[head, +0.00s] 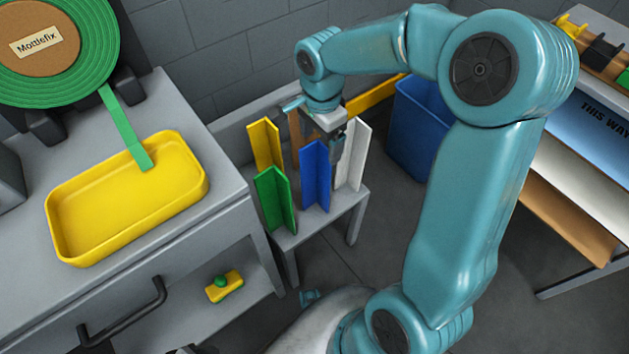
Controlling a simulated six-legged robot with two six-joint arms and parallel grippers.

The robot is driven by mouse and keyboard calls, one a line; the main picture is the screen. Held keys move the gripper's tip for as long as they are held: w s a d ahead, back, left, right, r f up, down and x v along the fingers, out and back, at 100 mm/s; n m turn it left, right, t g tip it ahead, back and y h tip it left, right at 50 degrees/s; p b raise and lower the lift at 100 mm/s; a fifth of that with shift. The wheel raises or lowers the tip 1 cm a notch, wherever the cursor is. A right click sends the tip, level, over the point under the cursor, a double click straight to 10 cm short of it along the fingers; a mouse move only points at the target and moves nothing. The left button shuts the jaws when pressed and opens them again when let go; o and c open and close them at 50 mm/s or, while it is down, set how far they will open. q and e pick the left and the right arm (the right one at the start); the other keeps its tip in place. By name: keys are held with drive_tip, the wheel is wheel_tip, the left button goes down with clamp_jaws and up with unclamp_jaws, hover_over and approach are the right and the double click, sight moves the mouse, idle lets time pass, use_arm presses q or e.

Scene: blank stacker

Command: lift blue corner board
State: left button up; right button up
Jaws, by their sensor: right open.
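The blue corner board (315,176) stands upright on a small grey stand (318,220), in the middle of a group of corner boards. My right gripper (322,142) points down at the top of this group, just above and behind the blue board. It is open, one finger showing to the right of the blue board. Its other finger is hard to make out, and I cannot tell whether it touches any board. My left gripper does not show.
Green (273,200), yellow (265,146) and white (353,154) corner boards stand close around the blue one. A grey bench with a yellow tray (75,249) is at left. A blue bin (420,130) stands behind right. Shelves with sheets (580,180) are far right.

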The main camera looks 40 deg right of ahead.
wheel_tip(320, 180, down, 9)
drive_tip(key=b, duration=0.2)
drive_tip(key=shift+w+r, duration=0.15)
drive_tip(key=shift+r, duration=0.15)
drive_tip(key=shift+c, duration=0.6)
drive_tip(key=c, duration=1)
